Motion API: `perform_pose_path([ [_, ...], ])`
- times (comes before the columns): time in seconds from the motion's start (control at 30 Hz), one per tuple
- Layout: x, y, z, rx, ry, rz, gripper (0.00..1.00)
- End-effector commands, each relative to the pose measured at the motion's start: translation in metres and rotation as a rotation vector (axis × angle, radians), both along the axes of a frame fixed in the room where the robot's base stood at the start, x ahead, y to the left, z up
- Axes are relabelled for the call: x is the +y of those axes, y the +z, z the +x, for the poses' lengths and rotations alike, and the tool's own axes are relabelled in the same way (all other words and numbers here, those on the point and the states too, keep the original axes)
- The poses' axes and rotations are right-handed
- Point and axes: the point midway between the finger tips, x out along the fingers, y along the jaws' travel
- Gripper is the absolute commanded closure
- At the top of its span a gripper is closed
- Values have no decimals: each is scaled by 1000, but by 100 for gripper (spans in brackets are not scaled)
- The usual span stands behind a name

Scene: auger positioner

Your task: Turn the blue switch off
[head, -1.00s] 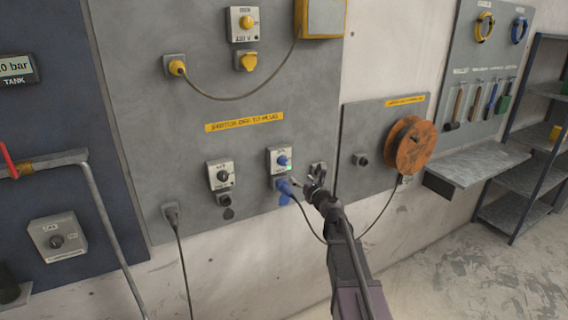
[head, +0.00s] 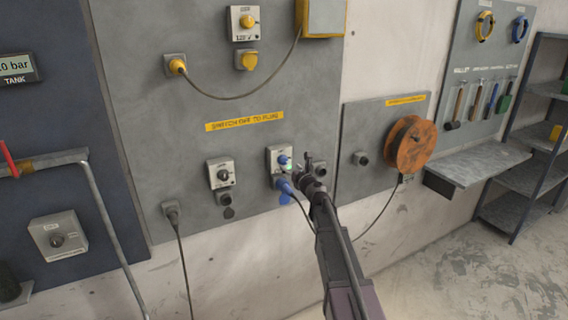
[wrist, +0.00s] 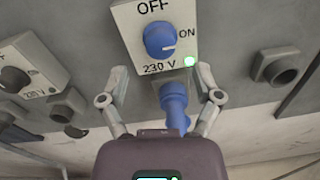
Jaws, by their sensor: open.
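The blue switch (wrist: 160,40) is a round blue knob on a white plate marked OFF, ON and 230 V. Its white pointer line points right, toward ON, and a green lamp (wrist: 190,61) is lit beside it. In the head view the blue switch (head: 284,159) is partly beside my gripper tip. A blue plug (wrist: 174,107) sits in the socket below the switch. My gripper (wrist: 162,84) is open and empty, its fingers on either side of the blue plug in the picture, below the knob. In the head view my gripper (head: 305,163) is just right of the switch plate.
A black-knob switch (head: 223,174) is left of the blue one, with a socket below. A yellow switch (head: 247,21) is higher up. An orange cable reel (head: 410,145) is mounted to the right.

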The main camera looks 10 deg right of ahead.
Motion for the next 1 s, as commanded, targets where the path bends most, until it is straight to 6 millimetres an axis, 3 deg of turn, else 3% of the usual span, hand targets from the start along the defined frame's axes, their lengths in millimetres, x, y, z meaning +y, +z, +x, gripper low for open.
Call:
perform_pose_path([
  [0.1,5,0,21,0,0,0,18],
  [0.3,11,0,41,0,0,0,18],
  [0.83,14,0,50,0,-1,0,18],
  [1.0,14,0,50,0,-1,0,68],
])
